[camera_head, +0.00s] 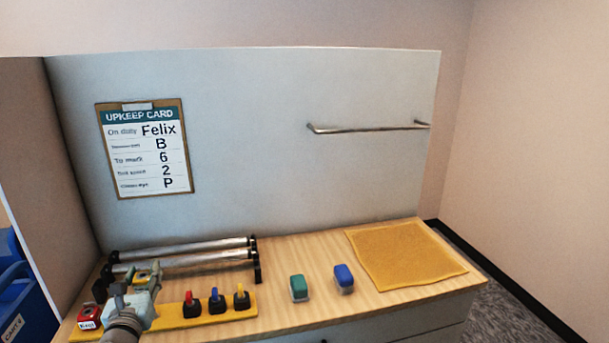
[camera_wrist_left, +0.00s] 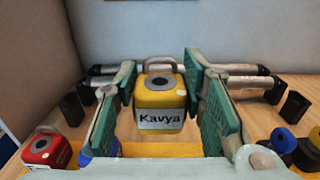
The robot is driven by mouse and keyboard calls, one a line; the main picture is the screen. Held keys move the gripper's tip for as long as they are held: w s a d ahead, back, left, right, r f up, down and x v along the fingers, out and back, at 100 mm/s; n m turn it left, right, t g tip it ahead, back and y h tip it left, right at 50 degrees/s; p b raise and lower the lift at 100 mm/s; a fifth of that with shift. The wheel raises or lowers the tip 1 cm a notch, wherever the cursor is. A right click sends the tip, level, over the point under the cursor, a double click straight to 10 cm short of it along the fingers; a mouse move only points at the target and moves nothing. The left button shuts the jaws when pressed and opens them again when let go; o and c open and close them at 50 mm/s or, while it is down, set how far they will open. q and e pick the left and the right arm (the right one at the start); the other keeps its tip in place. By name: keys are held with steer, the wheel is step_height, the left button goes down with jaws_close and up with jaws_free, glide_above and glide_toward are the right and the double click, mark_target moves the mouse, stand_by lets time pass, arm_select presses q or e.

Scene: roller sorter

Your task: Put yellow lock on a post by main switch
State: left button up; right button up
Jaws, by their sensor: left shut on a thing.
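A yellow lock (camera_head: 147,268) with a grey shackle is held by my left gripper (camera_head: 146,279), above the left end of the worktop. In the left wrist view, the yellow lock (camera_wrist_left: 160,103) reads "Kavya" and sits upright between the green finger pads. A red lock (camera_head: 88,316) with a white label stands left of the gripper; it also shows in the left wrist view (camera_wrist_left: 42,149). A blue thing (camera_wrist_left: 98,151) is mostly hidden behind the left finger. I cannot tell which part is the main switch or its post. My right gripper is out of view.
Metal rollers (camera_head: 185,251) in black brackets lie behind the gripper. Red (camera_head: 191,305), blue (camera_head: 216,301) and yellow (camera_head: 241,297) knobbed pieces stand on a yellow strip. An upkeep card (camera_head: 146,150) hangs behind.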

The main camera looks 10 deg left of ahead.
arm_select(q)
step_height(320, 180, down, 9)
steer(key=b, duration=0.4)
